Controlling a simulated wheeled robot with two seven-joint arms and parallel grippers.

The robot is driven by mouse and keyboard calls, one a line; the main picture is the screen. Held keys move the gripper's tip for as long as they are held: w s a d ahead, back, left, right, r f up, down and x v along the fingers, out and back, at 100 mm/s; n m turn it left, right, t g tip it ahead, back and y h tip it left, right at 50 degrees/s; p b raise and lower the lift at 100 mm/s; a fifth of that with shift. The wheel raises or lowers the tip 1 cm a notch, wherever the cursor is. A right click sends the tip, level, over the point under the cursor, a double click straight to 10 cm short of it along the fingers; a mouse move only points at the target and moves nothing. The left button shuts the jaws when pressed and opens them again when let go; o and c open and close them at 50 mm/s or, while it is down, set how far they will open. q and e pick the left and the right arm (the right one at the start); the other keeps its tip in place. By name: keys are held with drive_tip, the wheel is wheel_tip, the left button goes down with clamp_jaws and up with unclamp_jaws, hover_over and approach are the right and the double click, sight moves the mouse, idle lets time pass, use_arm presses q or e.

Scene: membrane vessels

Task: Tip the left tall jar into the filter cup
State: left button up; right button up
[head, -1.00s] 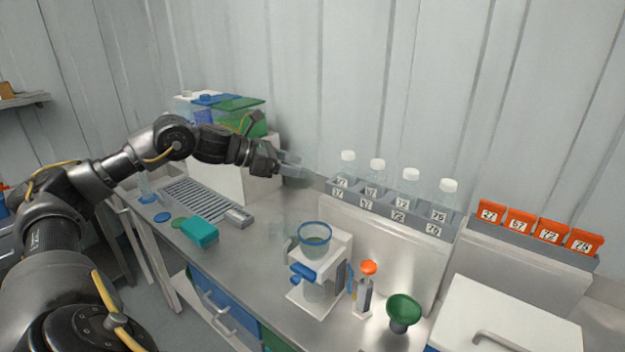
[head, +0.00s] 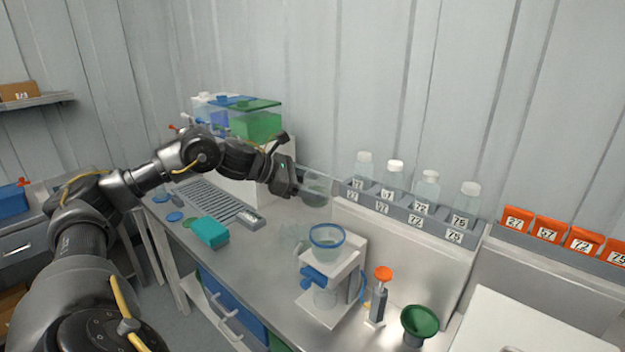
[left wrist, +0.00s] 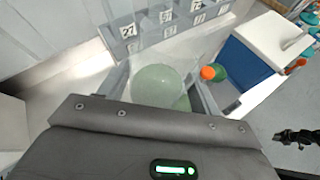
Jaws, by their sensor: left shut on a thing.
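My left gripper (head: 296,185) is shut on a clear tall jar (head: 318,190) and holds it in the air, above and slightly left of the filter cup. Greyish-green liquid shows in the jar; its exact tilt is hard to tell. In the left wrist view the jar (left wrist: 158,86) sits between the two fingers. The filter cup (head: 327,246), clear with a blue rim, stands on a white stand (head: 345,268). A faint clear vessel (head: 292,235) stands on the bench left of the cup. A dark shape, apparently my right gripper (left wrist: 298,137), shows at the edge of the left wrist view.
Right of the stand are an orange-topped syringe (head: 380,295) and a green funnel (head: 420,320). A grey rack of numbered bottles (head: 405,212) stands behind. A teal box (head: 209,232) and a grey drain grid (head: 212,203) lie to the left.

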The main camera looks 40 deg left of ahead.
sight(307, 206)
use_arm(q)
drive_tip(key=shift+a+f+m+y+b, duration=0.2)
drive_tip(key=shift+f+m+y+b, duration=0.15)
drive_tip(key=shift+f, duration=0.6)
drive_tip(key=shift+a+f+m, duration=0.1)
drive_tip(key=shift+f+m, duration=0.15)
drive_tip(key=shift+f, duration=0.1)
drive_tip(key=f+m+y, duration=0.1)
drive_tip(key=a+f+m+y+b, duration=0.1)
drive_tip(key=f+y, duration=0.1)
drive_tip(key=shift+w+f+t, duration=0.1)
drive_tip(key=shift+f+t, duration=0.1)
drive_tip(key=shift+t, duration=0.1)
drive_tip(key=shift+w+a+f+m+t+y+b, duration=0.1)
drive_tip(key=shift+f+m+t+y+b, duration=0.25)
drive_tip(key=shift+f+m+y, duration=0.5)
drive_tip(key=shift+r+m, duration=0.15)
drive_tip(key=shift+m, duration=0.1)
drive_tip(key=shift+m+y+b, duration=0.3)
drive_tip(key=shift+y+b, duration=0.1)
drive_tip(key=shift+b, duration=0.05)
drive_tip(key=shift+m+t+y+b, duration=0.25)
drive_tip(key=shift+m+y+b, duration=0.25)
drive_tip(key=shift+b, duration=0.05)
